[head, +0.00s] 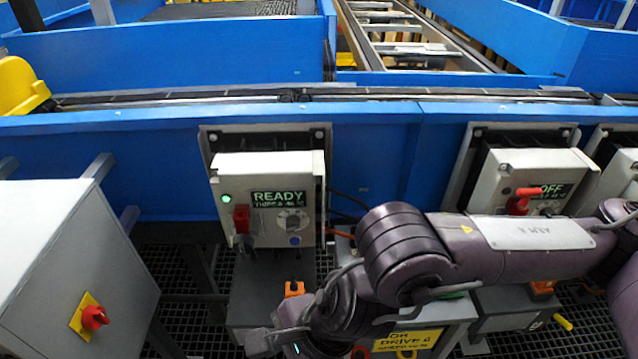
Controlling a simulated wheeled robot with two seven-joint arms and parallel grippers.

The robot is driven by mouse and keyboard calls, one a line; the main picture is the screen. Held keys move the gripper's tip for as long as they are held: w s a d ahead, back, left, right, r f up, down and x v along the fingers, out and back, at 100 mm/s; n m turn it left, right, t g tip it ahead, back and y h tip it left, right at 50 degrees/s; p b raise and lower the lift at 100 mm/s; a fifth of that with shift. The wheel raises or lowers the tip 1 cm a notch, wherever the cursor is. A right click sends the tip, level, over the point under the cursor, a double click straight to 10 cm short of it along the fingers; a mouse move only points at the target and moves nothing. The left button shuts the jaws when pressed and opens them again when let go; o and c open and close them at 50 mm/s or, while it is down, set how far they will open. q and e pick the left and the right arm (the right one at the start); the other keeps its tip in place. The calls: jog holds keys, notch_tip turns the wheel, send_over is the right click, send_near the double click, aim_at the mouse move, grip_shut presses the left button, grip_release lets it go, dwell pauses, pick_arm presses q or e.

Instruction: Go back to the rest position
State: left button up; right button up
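My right arm comes in from the right edge and reaches across the front of the machine, bent at a dark ribbed joint. Its wrist end, with my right gripper (260,343), is low in the picture, left of the centre and below the READY control box (268,200). The fingers are not clear there, so I cannot tell whether they are open or shut. No held object is visible. My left arm and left gripper are not in view. The READY box shows a green light, a red switch (241,219) and a dark knob.
A second control box (530,180) reads OFF and has a red handle (522,201). A grey cabinet (70,260) with a red knob on yellow (92,318) stands at left. Blue conveyor walls (170,55) run behind. Under the arm is a yellow sign (408,340).

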jog(key=a+r+m+t+y, duration=0.2)
jog(key=a+r+m+y, duration=0.5)
jog(key=a+r+m, duration=0.35)
jog(key=w+d+r+m+t, duration=0.35)
jog(key=w+m+t, duration=0.35)
jog(key=m, duration=0.8)
jog(key=w+d+f+m+h, duration=0.3)
jog(key=d+f+m+h, duration=0.3)
jog(key=d+m, duration=0.5)
jog(key=w+d+f+m+h, duration=0.3)
jog(key=d+f+m, duration=0.6)
jog(key=m, duration=0.3)
jog(key=s+d+f+m+g+h, duration=0.3)
jog(key=s+d+f+m+g, duration=0.2)
jog(key=s+d+f+m, duration=0.5)
notch_tip(320, 180, down, 27)
jog(key=s+d+n+g+p, duration=0.1)
jog(key=s+d+g+p, duration=0.1)
jog(key=s+d+f+p, duration=0.1)
jog(key=s+d+f, duration=0.2)
jog(key=s+f, duration=1.4)
jog(key=s, duration=0.2)
jog(key=shift+s+g+h+p, duration=0.3)
jog(key=shift+s+g+p, duration=0.05)
jog(key=shift+g+p, duration=0.05)
